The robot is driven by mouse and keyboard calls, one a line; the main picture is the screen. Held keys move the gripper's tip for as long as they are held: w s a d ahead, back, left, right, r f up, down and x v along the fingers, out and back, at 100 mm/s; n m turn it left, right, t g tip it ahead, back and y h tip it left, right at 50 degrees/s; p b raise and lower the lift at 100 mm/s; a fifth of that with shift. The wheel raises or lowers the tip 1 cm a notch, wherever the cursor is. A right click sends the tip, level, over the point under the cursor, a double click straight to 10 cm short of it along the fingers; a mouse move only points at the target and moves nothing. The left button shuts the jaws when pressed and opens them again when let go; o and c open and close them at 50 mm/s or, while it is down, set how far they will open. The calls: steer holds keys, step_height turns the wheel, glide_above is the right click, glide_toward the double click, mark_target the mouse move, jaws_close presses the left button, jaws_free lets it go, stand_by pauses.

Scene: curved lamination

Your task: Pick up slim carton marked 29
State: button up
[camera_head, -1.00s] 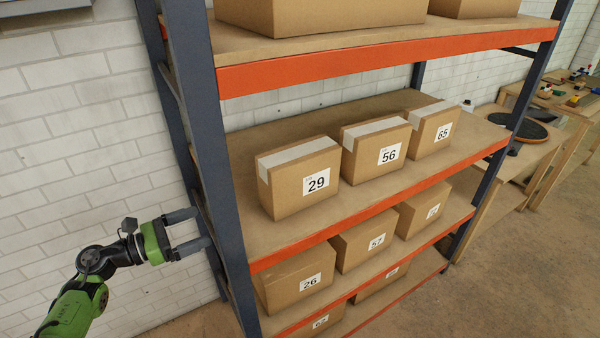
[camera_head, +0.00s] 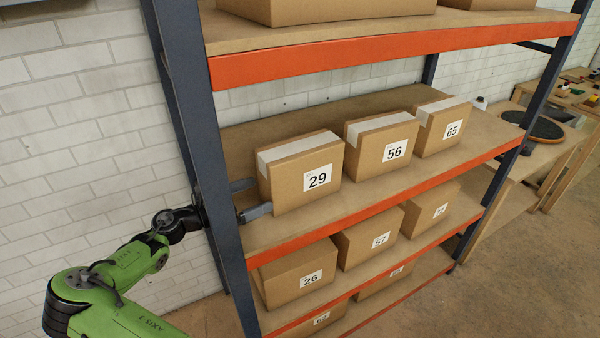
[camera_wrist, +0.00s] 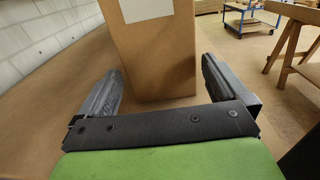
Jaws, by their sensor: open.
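The slim carton marked 29 (camera_head: 300,178) stands upright on the middle shelf, at the left end of a row. It is brown with white tape on top and a white label on its front. My gripper (camera_head: 256,198) reaches in past the left shelf post, its fingertips at the carton's left side. In the wrist view my gripper (camera_wrist: 158,90) is open, with the carton (camera_wrist: 152,55) between and just ahead of the two fingers. The fingers do not grip it. The post hides part of my wrist in the head view.
Cartons marked 56 (camera_head: 381,146) and 65 (camera_head: 440,126) stand to the right on the same shelf (camera_head: 350,196). The blue-grey post (camera_head: 205,150) is close beside my wrist. An orange beam (camera_head: 380,55) and upper shelf are above. More cartons, such as 26 (camera_head: 295,275), sit below.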

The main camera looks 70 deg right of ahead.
steer(key=x, duration=0.2)
steer(key=shift+s+d, duration=0.25)
steer(key=shift+d, duration=0.05)
steer(key=shift+w+a, duration=0.1)
steer(key=shift+a, duration=0.05)
steer(key=shift+c, duration=0.8)
steer(key=c, duration=1)
steer(key=shift+r, duration=0.15)
